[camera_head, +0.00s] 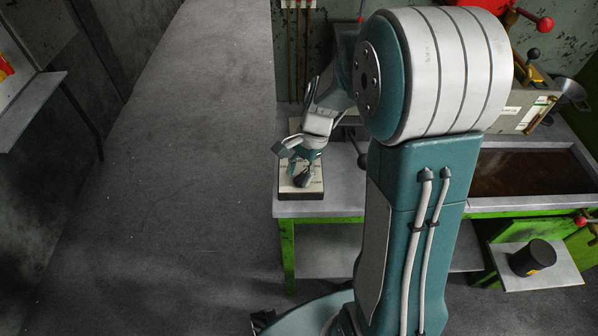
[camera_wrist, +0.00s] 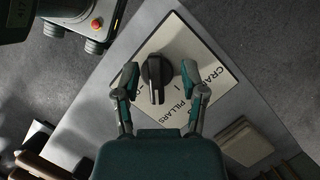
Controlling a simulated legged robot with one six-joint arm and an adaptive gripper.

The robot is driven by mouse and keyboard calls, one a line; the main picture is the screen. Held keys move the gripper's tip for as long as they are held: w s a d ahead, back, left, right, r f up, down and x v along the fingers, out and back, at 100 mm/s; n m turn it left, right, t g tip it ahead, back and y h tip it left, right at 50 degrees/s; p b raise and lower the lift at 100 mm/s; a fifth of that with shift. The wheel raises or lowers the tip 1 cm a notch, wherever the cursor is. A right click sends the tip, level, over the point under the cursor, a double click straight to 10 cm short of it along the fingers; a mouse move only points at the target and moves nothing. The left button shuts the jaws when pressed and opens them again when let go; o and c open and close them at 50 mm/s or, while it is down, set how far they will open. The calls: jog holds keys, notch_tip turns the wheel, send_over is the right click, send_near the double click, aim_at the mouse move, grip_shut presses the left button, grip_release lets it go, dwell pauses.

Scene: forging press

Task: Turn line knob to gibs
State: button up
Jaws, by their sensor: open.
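The black line knob (camera_wrist: 157,76) stands on a pale label plate (camera_wrist: 190,45) in the wrist view. Its raised grip runs roughly up and down the picture. The plate reads "CRANK" and "PILLARS" on the right of the knob; lettering on the left is mostly hidden, and I cannot read "gibs". My gripper (camera_wrist: 159,82) is open, with one finger on each side of the knob and a gap showing on both sides. In the head view, my gripper (camera_head: 299,162) is over the plate (camera_head: 301,188) at the bench corner, largely hiding the knob.
The plate is on the left end of a grey bench top (camera_head: 330,208) with green legs. A brown-filled tray (camera_head: 530,172) is right of my arm. A black pot (camera_head: 533,258) stands on a low shelf. Open floor (camera_head: 160,180) lies left of the bench.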

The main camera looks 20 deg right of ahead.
jog(key=shift+d, duration=0.4)
jog(key=shift+c, duration=0.3)
jog(key=shift+d, duration=0.1)
grip_shut()
jog(key=shift+n, duration=0.4)
jog(key=n, duration=0.2)
jog(key=n+g, duration=0.1)
jog(key=shift+a+f+n+g+h, duration=0.1)
jog(key=shift+a+n+g+h, duration=0.2)
jog(key=shift+n+h, duration=0.1)
jog(key=shift+n+g+h, duration=0.4)
jog(key=shift+n+h, duration=0.3)
jog(key=shift+n, duration=1.3)
jog(key=shift+s, duration=0.1)
